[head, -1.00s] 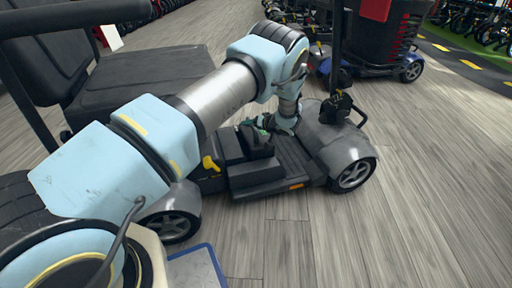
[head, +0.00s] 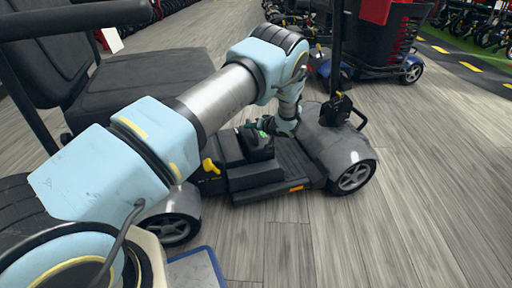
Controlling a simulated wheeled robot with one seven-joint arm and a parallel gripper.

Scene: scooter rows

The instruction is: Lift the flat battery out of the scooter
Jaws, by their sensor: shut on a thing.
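The grey scooter (head: 345,150) stands side-on on the wood floor, in the middle of the head view. A dark block, which looks like the flat battery (head: 258,150), is at its low deck, beside the black battery box (head: 255,178). My gripper (head: 264,130) is at the top of this block and is shut on it. My wrist and the gripper's own body hide part of the grip. I cannot tell whether the block's underside is clear of the scooter. A yellow lever (head: 210,166) sticks up just left of the box.
The scooter's black seat (head: 140,88) is at the left, close to my arm. The steering column (head: 336,50) rises just right of my wrist. The floor (head: 420,220) at front right is clear.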

